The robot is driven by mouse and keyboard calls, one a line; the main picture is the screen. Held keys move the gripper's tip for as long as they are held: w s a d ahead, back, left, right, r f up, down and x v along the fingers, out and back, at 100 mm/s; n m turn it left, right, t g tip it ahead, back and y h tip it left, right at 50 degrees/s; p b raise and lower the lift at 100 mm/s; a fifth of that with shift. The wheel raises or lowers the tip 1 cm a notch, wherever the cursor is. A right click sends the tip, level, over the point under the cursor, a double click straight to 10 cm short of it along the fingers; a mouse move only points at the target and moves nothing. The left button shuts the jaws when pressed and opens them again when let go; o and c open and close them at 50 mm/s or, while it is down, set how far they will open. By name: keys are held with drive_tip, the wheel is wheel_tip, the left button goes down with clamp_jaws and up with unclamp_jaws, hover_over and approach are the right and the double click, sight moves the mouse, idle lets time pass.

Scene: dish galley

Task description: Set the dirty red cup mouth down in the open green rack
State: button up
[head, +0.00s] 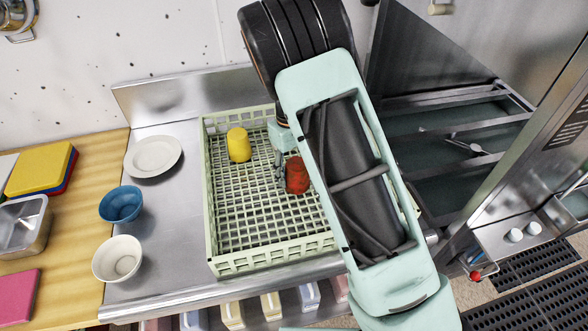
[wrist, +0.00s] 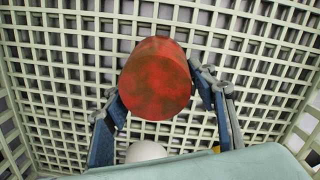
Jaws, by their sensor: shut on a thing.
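The red cup (head: 297,175) is inside the open green rack (head: 225,265), right of the yellow cup. It shows dark smudges. In the wrist view the red cup (wrist: 156,80) shows its closed, stained bottom toward the camera, so its mouth faces the rack floor. My gripper (wrist: 160,95) is shut on the cup, with a finger on each side. In the head view my gripper (head: 283,170) is at the cup's left side, and my arm covers the rack's right part. I cannot tell whether the cup's rim touches the rack floor.
A yellow cup (head: 239,145) stands in the rack. A white plate (head: 153,156), a blue bowl (head: 121,204) and a cream bowl (head: 117,259) are on the steel counter to the left. The rack's front left area is empty.

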drive_tip(key=o, duration=1.2)
drive_tip(key=r, duration=1.2)
drive_tip(key=shift+w+a, duration=0.3)
drive_tip(key=shift+w, duration=0.1)
drive_tip(key=shift+r, duration=0.1)
